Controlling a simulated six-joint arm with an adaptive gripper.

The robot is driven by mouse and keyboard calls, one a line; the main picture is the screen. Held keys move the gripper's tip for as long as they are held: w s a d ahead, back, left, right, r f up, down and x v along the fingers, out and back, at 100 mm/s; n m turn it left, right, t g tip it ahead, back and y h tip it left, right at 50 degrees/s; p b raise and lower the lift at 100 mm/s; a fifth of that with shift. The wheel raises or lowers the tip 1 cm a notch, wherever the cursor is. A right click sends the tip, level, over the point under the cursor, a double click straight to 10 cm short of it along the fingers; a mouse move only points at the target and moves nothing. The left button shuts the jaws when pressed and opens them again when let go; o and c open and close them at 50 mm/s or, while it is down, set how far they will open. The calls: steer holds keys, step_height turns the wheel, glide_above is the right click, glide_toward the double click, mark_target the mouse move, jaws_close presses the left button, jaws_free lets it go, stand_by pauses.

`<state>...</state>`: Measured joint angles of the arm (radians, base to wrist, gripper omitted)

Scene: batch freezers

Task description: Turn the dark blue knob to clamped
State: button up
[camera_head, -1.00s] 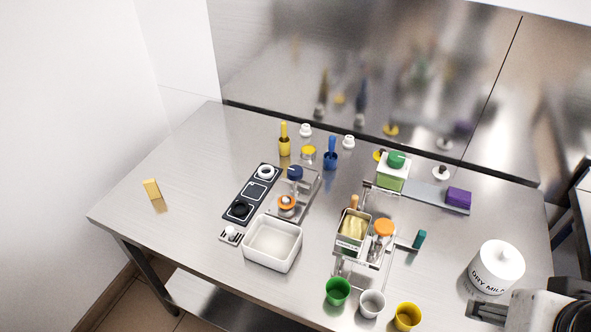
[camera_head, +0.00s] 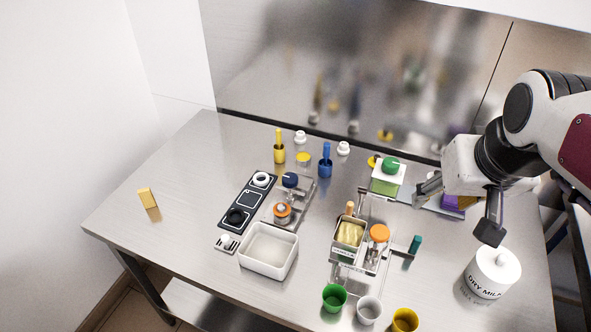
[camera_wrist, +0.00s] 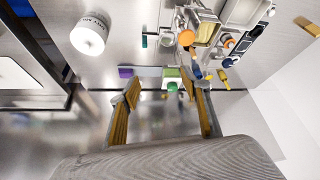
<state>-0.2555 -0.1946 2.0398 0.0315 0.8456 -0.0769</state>
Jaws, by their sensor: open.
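The dark blue knob (camera_head: 290,180) sits at the back end of a small steel fixture (camera_head: 305,200), beside a black panel. Its marked setting is too small to read. In the wrist view a small dark blue shape (camera_wrist: 227,61) near the fixture appears to be the knob. My gripper (camera_head: 428,190) is open and empty, above the right part of the table, well to the right of the knob. Its two fingers show spread apart in the wrist view (camera_wrist: 160,88), with nothing between them.
The black panel (camera_head: 247,205) lies left of the fixture. A blue-handled tool (camera_head: 325,165) and yellow-handled tool (camera_head: 279,150) stand behind. A green-topped container (camera_head: 388,180), a rack with an orange knob (camera_head: 379,233) and a dry milk jar (camera_head: 492,272) stand right. The table's left is mostly clear.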

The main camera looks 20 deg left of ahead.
steer(key=w+a+f+n, duration=0.1)
steer(key=w+a, duration=0.4)
steer(key=a, duration=0.1)
steer(key=n+g+y, duration=0.2)
steer(key=n, duration=0.2)
glide_toward(290, 178)
steer(key=shift+a+f, duration=0.3)
steer(key=shift+f, duration=0.1)
steer(key=shift+x, duration=3.9)
steer(key=shift+w+d, duration=0.1)
steer(key=shift+d, duration=0.05)
steer(key=shift+c, duration=0.5)
steer(key=c, duration=1)
